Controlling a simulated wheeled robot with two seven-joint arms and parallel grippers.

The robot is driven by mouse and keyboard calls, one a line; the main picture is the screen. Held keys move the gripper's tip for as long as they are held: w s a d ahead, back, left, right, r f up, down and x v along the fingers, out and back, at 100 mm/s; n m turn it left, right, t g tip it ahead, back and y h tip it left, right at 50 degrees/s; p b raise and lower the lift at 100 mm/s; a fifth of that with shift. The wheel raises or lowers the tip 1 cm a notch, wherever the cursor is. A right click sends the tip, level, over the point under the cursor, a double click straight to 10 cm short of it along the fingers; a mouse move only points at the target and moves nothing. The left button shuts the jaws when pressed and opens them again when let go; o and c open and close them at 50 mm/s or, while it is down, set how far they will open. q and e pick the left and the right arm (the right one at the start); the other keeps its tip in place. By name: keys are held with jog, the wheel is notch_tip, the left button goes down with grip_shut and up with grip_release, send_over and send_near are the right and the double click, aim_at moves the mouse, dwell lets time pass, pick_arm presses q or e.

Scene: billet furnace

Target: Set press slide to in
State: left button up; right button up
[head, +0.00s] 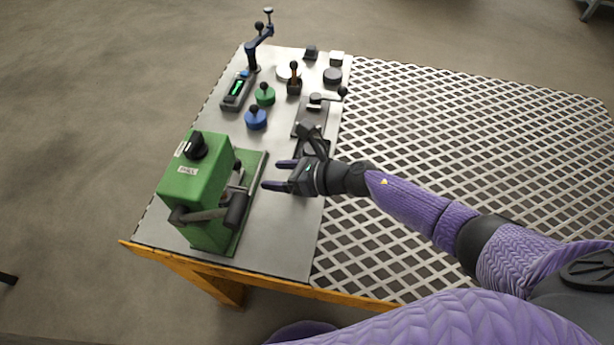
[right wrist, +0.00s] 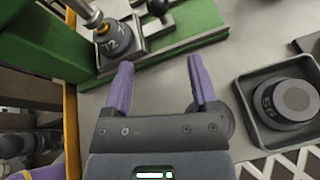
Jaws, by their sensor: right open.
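The green press (head: 192,205) stands on the near left part of the grey table, with a black dial on top and a lever with a dark grip at its front. Its slide (right wrist: 134,35) shows in the right wrist view as a metal plate on the green base, with a black ball knob (right wrist: 160,9). A dark round piece with markings (right wrist: 114,42) sits at the slide under a metal ram. My right gripper (head: 272,174) is open and empty just right of the press base. Its fingertips (right wrist: 160,68) are apart from the knob. My left gripper is out of view.
A dark square tray (right wrist: 244,92) holding a round marked piece (right wrist: 287,100) lies beside the right finger. Green (head: 265,97) and blue (head: 256,120) knobbed pieces, a lever plate (head: 310,116) and a blue crank (head: 254,50) stand farther back. White mesh (head: 420,130) lies to the right.

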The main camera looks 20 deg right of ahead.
jog(key=s+d, duration=0.1)
jog(key=d, duration=0.1)
jog(key=s+d, duration=0.2)
jog(key=shift+s+d, duration=0.2)
jog(key=shift+d, duration=0.05)
jog(key=shift+s+d, duration=0.1)
jog(key=shift+d, duration=0.1)
jog(key=shift+d, duration=0.1)
